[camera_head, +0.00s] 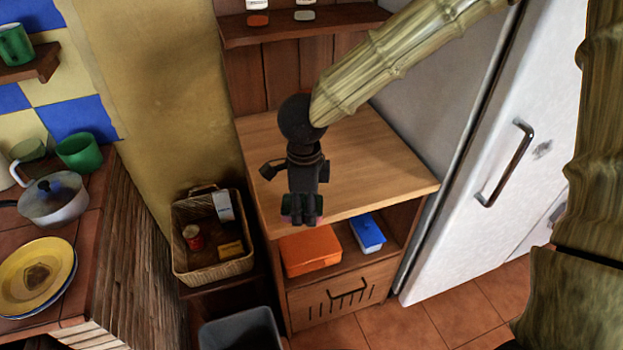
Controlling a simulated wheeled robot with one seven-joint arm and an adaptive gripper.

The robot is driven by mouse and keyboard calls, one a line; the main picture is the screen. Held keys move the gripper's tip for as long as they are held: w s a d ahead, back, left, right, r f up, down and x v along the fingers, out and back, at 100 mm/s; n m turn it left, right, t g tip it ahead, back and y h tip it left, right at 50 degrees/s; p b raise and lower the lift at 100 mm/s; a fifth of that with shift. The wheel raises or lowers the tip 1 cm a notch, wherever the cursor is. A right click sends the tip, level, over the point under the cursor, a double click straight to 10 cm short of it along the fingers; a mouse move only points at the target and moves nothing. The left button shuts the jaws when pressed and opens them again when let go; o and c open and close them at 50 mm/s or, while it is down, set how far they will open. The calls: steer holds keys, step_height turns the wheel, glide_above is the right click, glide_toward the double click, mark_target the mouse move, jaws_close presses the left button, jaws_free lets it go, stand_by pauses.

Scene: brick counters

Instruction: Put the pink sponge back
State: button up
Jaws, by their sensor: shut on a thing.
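My gripper (302,209) is black and points down in front of the wooden cabinet's front edge, above its open shelf. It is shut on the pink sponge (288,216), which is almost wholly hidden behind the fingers. Only small pinkish slivers show beside the fingertips. The sponge's shape and tilt cannot be told.
The wooden cabinet (385,165) has a bare top. Its open shelf holds an orange box (311,251) and a blue box with a white base (367,233). A wicker basket (213,264) with small items stands left, a grey bin (240,330) below. A white fridge (480,150) stands right.

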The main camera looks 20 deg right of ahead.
steer(key=w+d, duration=0.2)
steer(key=w, duration=0.2)
steer(key=w+d+f+p, duration=0.1)
steer(key=w, duration=0.3)
steer(key=w+d+p, duration=0.1)
steer(key=w+d, duration=0.1)
steer(key=w, duration=0.2)
steer(key=shift+w+d+f, duration=0.15)
steer(key=shift+d, duration=0.2)
steer(key=shift+f+p, duration=0.5)
steer(key=shift+f, duration=1.3)
steer(key=shift+f, duration=0.1)
steer(key=o, duration=1)
step_height(320, 180, up, 12)
steer(key=shift+r+b, duration=0.15)
steer(key=shift+b, duration=0.3)
